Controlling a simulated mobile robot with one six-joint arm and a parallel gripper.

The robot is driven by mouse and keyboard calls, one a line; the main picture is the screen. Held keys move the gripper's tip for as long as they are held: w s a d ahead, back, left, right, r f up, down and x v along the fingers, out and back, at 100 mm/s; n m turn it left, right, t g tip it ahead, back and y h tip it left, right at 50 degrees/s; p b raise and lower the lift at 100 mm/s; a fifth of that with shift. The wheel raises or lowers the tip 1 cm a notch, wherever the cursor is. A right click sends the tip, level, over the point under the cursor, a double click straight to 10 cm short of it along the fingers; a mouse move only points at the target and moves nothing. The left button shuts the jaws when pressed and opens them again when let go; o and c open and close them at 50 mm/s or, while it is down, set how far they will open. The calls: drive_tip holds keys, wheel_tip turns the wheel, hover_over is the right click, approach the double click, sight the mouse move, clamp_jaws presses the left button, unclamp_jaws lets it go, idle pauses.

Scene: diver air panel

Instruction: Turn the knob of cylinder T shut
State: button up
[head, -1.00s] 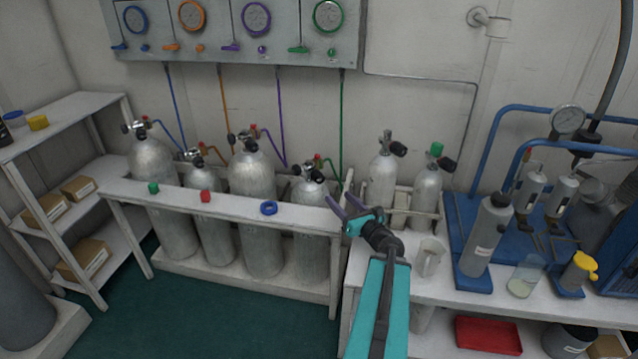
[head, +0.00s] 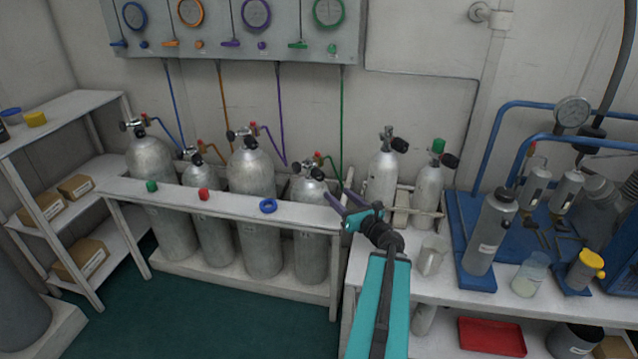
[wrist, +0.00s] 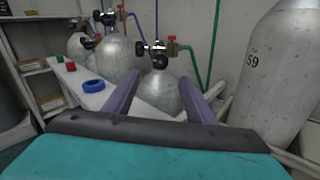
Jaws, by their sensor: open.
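Several grey cylinders stand in a white rack; I cannot read which one is T. The rightmost rack cylinder (head: 309,240) has a black knob (head: 317,173) and a red-handled fitting with a green hose. My gripper (head: 339,197) is open and empty, to the right of that cylinder's top and apart from it. In the wrist view, my gripper's purple fingers (wrist: 153,82) are spread, with that cylinder (wrist: 155,90) beyond and between them. Its valve shows there with a dark knob (wrist: 140,48) at the left and a black round part (wrist: 160,62) in front.
Two more cylinders (head: 382,180) (head: 428,193) stand on the right bench; one marked 59 (wrist: 268,72) is close at right in the wrist view. A green cap, a red cap and a blue ring (head: 268,206) lie on the rack's front rail. A gauge panel (head: 230,30) hangs above.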

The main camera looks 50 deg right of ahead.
sight(321, 178)
drive_tip(key=shift+b+x, duration=0.9)
drive_tip(key=shift+b, duration=3.25)
drive_tip(key=shift+b+x, duration=0.6)
drive_tip(key=shift+x, duration=4.95)
drive_tip(key=shift+r, duration=0.1)
drive_tip(key=c, duration=0.9)
drive_tip(key=shift+a, duration=0.35)
drive_tip(key=shift+c, duration=0.7)
drive_tip(key=shift+d, duration=0.35)
drive_tip(key=shift+p, duration=0.35)
